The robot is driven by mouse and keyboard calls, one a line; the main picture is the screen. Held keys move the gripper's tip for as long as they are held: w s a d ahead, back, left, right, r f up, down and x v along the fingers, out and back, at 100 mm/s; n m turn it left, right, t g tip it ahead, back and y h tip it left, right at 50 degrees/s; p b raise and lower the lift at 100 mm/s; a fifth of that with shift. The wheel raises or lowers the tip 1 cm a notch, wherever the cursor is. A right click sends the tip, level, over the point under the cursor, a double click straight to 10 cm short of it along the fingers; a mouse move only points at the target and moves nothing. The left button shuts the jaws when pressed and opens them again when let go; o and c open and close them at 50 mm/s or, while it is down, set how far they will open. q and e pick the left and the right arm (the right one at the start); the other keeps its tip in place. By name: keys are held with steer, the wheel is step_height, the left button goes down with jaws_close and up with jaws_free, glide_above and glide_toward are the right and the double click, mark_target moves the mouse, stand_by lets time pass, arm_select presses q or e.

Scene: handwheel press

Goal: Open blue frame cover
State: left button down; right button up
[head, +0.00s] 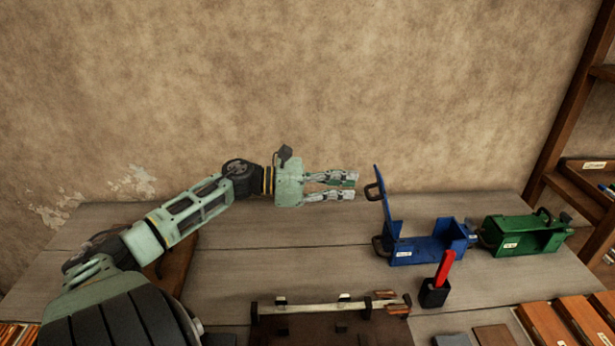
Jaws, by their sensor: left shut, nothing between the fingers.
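The blue frame (430,248) stands on the wooden table at right of centre. Its blue cover (386,208) stands up at the frame's left end, leaning slightly left, and the frame's inside shows open to above. A dark handle (372,191) sticks out from the cover's left face. My left gripper (354,186) is shut and empty, with its fingers pointing right. In the picture its fingertips are just left of the handle, with a small gap. My right gripper is not in view.
A green frame (522,238) stands right of the blue one. A black holder (433,296) with a red piece (445,268) stands in front. A dark board with a rail (330,308) lies at front centre. Wooden blocks (548,325) fill the front right. The table's back middle is clear.

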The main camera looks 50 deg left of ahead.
arm_select(q)
steer(key=b+v, duration=0.1)
steer(key=v, duration=0.6)
steer(key=shift+r+b, duration=0.3)
steer(key=shift+b, duration=0.05)
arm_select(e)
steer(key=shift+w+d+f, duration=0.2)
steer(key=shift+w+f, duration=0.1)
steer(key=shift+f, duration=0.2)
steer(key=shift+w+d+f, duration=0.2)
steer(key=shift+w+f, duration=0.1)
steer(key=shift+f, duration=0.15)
arm_select(q)
steer(key=shift+s, duration=0.1)
